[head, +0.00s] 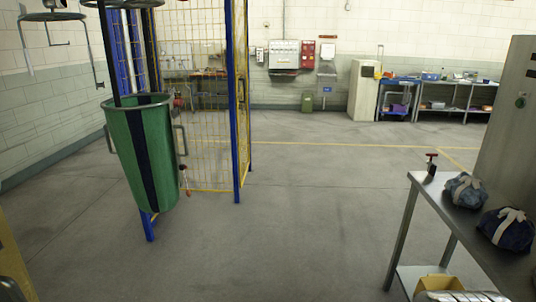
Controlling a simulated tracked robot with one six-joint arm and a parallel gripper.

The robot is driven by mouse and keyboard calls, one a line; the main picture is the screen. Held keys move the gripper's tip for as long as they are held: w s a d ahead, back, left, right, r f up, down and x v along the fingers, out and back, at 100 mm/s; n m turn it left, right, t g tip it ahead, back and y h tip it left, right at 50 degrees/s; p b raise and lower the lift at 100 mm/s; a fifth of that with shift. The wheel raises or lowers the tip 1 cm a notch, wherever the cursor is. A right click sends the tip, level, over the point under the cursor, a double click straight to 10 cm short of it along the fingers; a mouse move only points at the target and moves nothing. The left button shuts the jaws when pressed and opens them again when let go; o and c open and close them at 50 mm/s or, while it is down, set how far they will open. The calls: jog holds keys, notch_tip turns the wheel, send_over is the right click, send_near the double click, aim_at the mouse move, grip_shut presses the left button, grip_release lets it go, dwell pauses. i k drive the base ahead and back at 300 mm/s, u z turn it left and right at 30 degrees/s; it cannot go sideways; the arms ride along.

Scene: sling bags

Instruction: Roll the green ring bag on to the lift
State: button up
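The green ring bag (166,150) hangs at the left, a tall green bag with a dark stripe down its front. Dark straps run up from it to a ring (122,3) at the top edge. I cannot tell whether the bag touches the frame. My gripper is not in view.
An empty grey hanger (52,17) hangs at the upper left. A metal table (440,205) at the right carries a blue-grey bundle (465,190) and a dark blue bundle (508,229). A yellow box (437,284) is below it. The middle floor is clear.

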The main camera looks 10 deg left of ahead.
aim_at(142, 126)
jog(key=u, duration=0.1)
jog(key=i, duration=1.45)
jog(key=u, duration=0.5)
jog(key=i, duration=0.7)
jog(key=u, duration=0.65)
jog(key=i, duration=0.7)
jog(key=u, duration=0.8)
jog(key=i, duration=0.8)
jog(key=u, duration=0.35)
